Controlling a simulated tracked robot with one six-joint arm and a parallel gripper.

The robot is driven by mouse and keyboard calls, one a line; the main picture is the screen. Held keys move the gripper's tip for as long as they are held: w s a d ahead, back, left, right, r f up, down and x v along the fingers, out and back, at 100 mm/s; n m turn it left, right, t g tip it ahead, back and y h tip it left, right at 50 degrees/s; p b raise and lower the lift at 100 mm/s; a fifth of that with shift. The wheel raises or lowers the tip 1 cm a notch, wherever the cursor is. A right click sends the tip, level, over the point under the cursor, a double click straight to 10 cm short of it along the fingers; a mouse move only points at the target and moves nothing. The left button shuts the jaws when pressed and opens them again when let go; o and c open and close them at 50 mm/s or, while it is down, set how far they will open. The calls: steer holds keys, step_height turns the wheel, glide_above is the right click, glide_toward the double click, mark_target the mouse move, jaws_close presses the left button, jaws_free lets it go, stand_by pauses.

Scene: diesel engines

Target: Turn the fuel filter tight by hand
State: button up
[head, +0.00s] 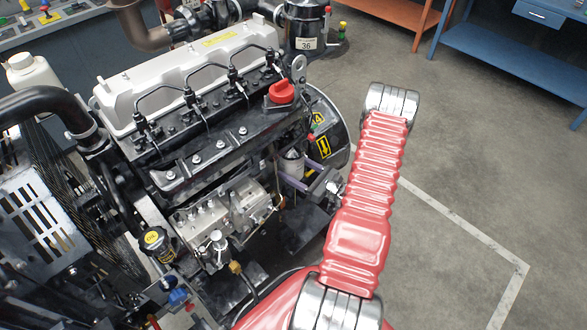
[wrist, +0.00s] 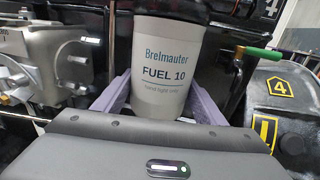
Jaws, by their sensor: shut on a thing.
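The fuel filter (wrist: 166,60) is a pale grey upright canister with a dark top. It reads "Brelmauter FUEL 10" and, in smaller print, "hand tight only". My gripper (wrist: 162,92) is shut on it, one purple-grey finger at each side of its lower part. In the head view the filter (head: 292,163) is a small whitish cylinder low on the engine's right side, partly hidden. My gripper (head: 282,178) reaches it there from the right. The filter's top joint and base are not clearly visible.
The diesel engine (head: 205,120) stands close around the filter. A metal pump (head: 225,212) sits to its left. A dark round housing (head: 325,125) with yellow labels is to its right, with a green-handled rod (wrist: 262,54) near it. Open floor (head: 470,160) lies to the right.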

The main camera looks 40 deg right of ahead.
steer(key=shift+d+n+y, duration=0.1)
steer(key=shift+n+y, duration=0.5)
steer(key=shift+y, duration=0.3)
steer(key=shift+g, duration=0.3)
steer(key=o, duration=1.7)
steer(key=shift+c, duration=0.3)
steer(key=v, duration=0.7)
